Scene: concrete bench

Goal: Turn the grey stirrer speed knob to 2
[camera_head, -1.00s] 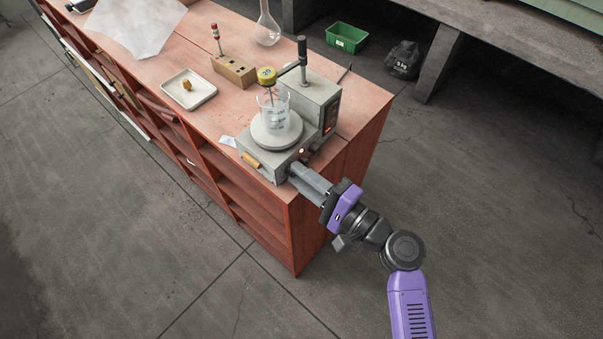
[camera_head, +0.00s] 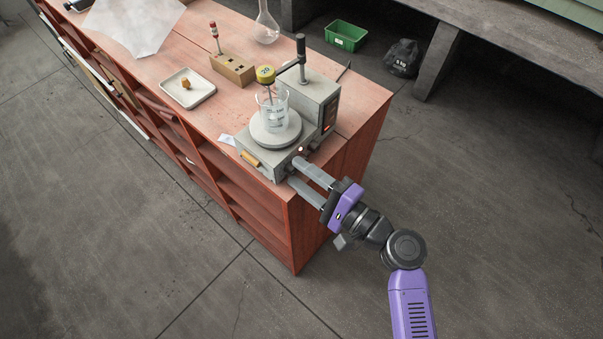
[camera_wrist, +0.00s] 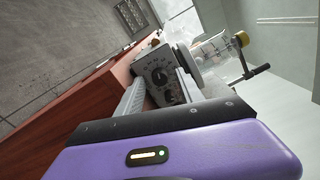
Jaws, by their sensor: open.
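The grey stirrer unit (camera_head: 262,163) stands at the near corner of the red-brown bench, with a round pale plate (camera_head: 278,140) and a glass beaker (camera_head: 272,112) on top. In the wrist view its front panel (camera_wrist: 150,63) carries a dark round knob (camera_wrist: 160,77) with scale marks around it. The knob's setting is too small to read. A grey knob cannot be clearly told apart in the head view. My gripper (camera_head: 293,171) is open at the panel, its two grey fingers apart. In the wrist view the knob lies between the fingers; contact cannot be told.
A grey box with a small red display (camera_head: 329,115) and a stirring arm stands behind the plate. A white tray (camera_head: 188,88), a wooden block (camera_head: 233,69) and a flask (camera_head: 265,25) are farther back.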

